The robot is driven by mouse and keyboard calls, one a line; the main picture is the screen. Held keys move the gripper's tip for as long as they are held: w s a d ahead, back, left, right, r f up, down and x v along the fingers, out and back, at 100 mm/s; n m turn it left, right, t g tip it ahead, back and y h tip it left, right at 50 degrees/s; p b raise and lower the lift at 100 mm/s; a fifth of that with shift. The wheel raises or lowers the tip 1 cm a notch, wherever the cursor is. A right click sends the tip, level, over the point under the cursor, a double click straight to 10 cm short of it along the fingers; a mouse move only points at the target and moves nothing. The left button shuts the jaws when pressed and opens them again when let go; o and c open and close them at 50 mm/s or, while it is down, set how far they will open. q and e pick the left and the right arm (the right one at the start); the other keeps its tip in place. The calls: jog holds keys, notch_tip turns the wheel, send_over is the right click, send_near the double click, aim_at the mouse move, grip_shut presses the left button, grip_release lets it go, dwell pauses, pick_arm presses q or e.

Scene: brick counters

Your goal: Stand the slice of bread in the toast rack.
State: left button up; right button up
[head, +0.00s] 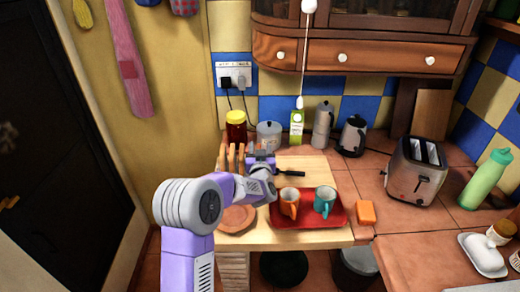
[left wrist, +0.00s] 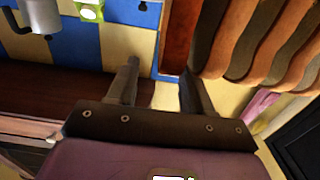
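The toast rack (head: 231,160), a row of upright tan-brown pieces, stands at the back left of the counter. In the left wrist view the rack (left wrist: 262,45) fills the upper right as curved bands of orange-brown and dark brown. I cannot tell whether any band is the slice of bread, and I see no separate slice elsewhere. My left gripper (head: 262,162) is just right of the rack. In the left wrist view its fingers (left wrist: 158,85) are apart with nothing between them, and the rack is beside the right finger. My right gripper is out of view.
A red tray (head: 335,222) with an orange mug (head: 289,203) and a teal mug (head: 325,201) lies in front. A red jar (head: 236,130) and a pot (head: 269,134) stand behind. A toaster (head: 416,172) is at right, a plate (head: 238,219) front left.

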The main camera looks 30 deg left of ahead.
pick_arm(q)
jog(key=v, duration=0.7)
jog(key=shift+s+p, duration=0.3)
jog(key=shift+p, duration=0.1)
jog(key=shift+d, duration=0.15)
dwell(0.3)
